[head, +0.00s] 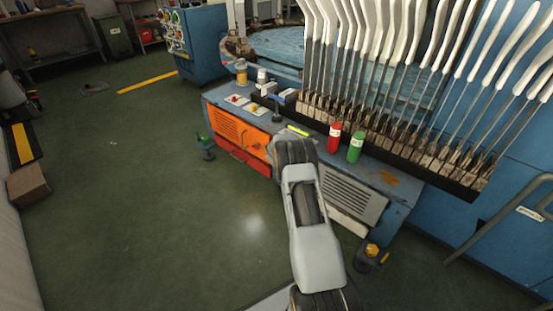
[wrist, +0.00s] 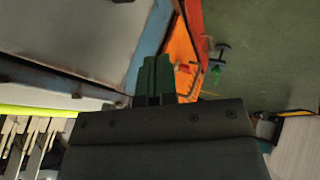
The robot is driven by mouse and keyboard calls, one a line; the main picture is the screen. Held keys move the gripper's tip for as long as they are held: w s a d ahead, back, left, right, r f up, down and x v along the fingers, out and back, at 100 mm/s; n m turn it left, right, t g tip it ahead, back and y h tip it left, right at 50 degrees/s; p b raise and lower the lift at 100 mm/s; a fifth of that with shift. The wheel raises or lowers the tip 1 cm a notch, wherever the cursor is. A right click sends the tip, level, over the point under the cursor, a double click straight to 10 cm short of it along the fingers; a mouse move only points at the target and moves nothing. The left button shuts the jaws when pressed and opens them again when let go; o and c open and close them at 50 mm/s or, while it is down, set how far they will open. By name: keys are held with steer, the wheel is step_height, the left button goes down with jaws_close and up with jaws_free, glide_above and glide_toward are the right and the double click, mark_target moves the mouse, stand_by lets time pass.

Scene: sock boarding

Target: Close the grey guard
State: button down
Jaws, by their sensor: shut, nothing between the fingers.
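The grey guard (head: 352,198), a slatted grey panel, is on the front of the blue machine base, right of my arm in the head view. A pale strip (head: 347,224) shows along its lower edge. My arm hides its left end, and I cannot tell how far it stands open. In the wrist view my gripper (wrist: 157,62) is shut and empty, with the orange panel (wrist: 182,52) just beyond its fingertips. I cannot tell whether they touch. In the head view my own wrist hides the fingers.
An orange slatted panel (head: 238,137) is left of my arm, with a red strip (head: 250,163) below it. A red bottle (head: 334,137) and a green bottle (head: 356,148) stand on the base top. Several white sock forms (head: 385,40) rise behind.

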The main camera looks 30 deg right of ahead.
steer(key=s+a+b, duration=0.1)
steer(key=a+b, duration=0.3)
steer(key=b, duration=0.2)
steer(key=s+a+r+m+p, duration=0.1)
steer(key=s+a+r+p, duration=0.45)
steer(key=r, duration=0.75)
steer(key=s+a+r+g+p, duration=0.1)
steer(key=s+a+r+p, duration=0.1)
steer(key=s+r+p, duration=0.65)
steer(key=s+a+r+m+p, duration=0.1)
steer(key=s+a+r+p, duration=0.25)
steer(key=r+p, duration=0.95)
steer(key=s+a+r+y+p, duration=0.1)
steer(key=s+a+r+p, duration=0.2)
steer(key=s+r, duration=0.3)
steer(key=s+a+r+g+y+p, duration=0.1)
steer(key=s+a+r+p, duration=0.3)
steer(key=r, duration=0.7)
steer(key=s+a+r+y+p, duration=0.2)
steer(key=s+a+r+p, duration=0.2)
steer(key=s+r+p, duration=0.3)
steer(key=s+r, duration=0.2)
steer(key=s, duration=0.1)
steer(key=shift+s+a+r+g, duration=0.15)
steer(key=shift+s+a+g, duration=0.05)
steer(key=shift+g, duration=0.1)
steer(key=shift+a, duration=0.1)
